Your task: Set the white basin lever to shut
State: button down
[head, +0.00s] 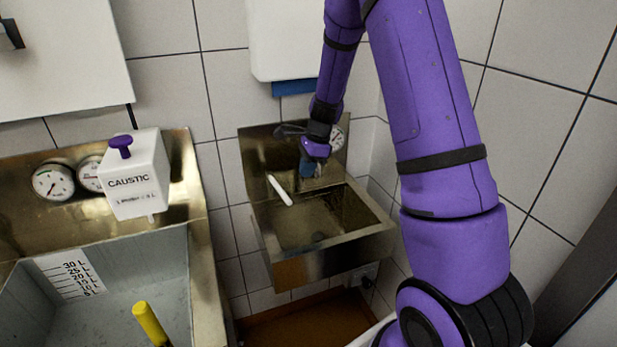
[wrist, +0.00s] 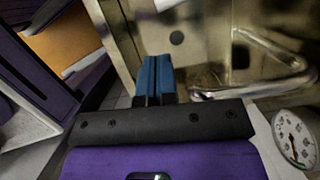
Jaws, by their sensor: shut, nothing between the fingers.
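The white lever (head: 279,190) is a slim stick at the left side of the metal basin (head: 347,246). It slants from upper left to lower right. In the wrist view a short white piece at the top edge (wrist: 165,4) appears to be its end. My gripper (head: 308,169), with blue fingertips, is over the back part of the basin, to the right of the lever and apart from it. In the wrist view my gripper (wrist: 155,76) is shut, with its fingers together and empty. The lever's pivot and any markings are too small to read.
A metal spout (wrist: 270,80) and a round gauge (wrist: 295,138) are close to my gripper at the back. A white box (head: 287,40) hangs above. On the left stand a grey sink (head: 130,272) and a white CAUSTIC dispenser (head: 135,180). The basin's drain (wrist: 177,37) is uncovered.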

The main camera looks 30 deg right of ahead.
aim_at(289, 203)
jog(key=x, duration=0.8)
jog(key=shift+f, duration=0.4)
jog(key=shift+a, duration=0.15)
jog(key=shift+a+m, duration=0.9)
jog(key=shift+a, duration=0.4)
